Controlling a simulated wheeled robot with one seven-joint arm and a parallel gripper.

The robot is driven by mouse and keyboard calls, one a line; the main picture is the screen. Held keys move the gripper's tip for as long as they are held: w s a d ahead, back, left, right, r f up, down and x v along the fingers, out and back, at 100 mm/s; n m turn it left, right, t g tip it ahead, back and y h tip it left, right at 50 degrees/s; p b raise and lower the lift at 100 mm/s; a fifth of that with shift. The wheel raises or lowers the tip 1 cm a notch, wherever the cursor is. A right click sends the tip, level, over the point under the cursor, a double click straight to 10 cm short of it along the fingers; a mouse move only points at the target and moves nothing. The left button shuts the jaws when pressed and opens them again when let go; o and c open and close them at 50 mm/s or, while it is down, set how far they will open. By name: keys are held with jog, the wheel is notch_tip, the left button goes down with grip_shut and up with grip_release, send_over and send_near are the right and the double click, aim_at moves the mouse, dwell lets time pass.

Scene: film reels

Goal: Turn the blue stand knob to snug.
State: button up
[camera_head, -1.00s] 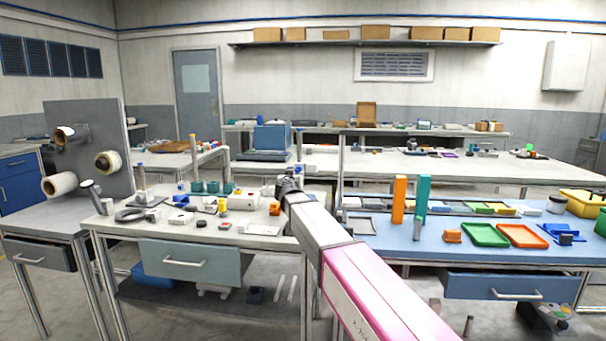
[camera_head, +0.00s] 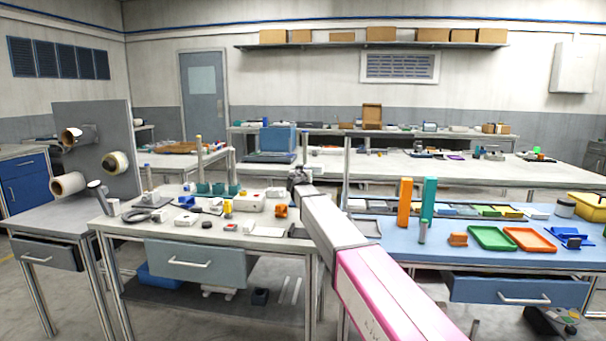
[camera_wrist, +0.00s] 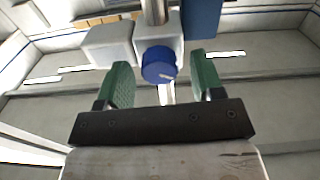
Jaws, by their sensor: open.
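The blue stand knob (camera_wrist: 158,64) shows in the wrist view as a round blue cap with a small pale mark near its lower right edge. It sits on the front of a white block (camera_wrist: 158,30) with a silver post (camera_wrist: 156,10) running up from it. My gripper (camera_wrist: 160,76) is open, with one green finger on each side of the knob in the picture. Gaps show on both sides; I cannot tell how far the fingertips reach along it. In the head view my gripper (camera_head: 298,178) is small by the far edge of the near bench, and the knob is not clear there.
A pale grey box (camera_wrist: 110,44) is left of the knob, and a blue panel (camera_wrist: 202,18) is right of the post. The near bench (camera_head: 262,243) holds many small parts. An orange upright (camera_head: 404,203) and a teal upright (camera_head: 428,205) stand on the blue bench at right.

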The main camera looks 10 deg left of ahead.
jog(key=c, duration=0.9)
jog(key=n, duration=1.1)
jog(key=shift+a+f+n, duration=0.1)
jog(key=shift+n, duration=0.2)
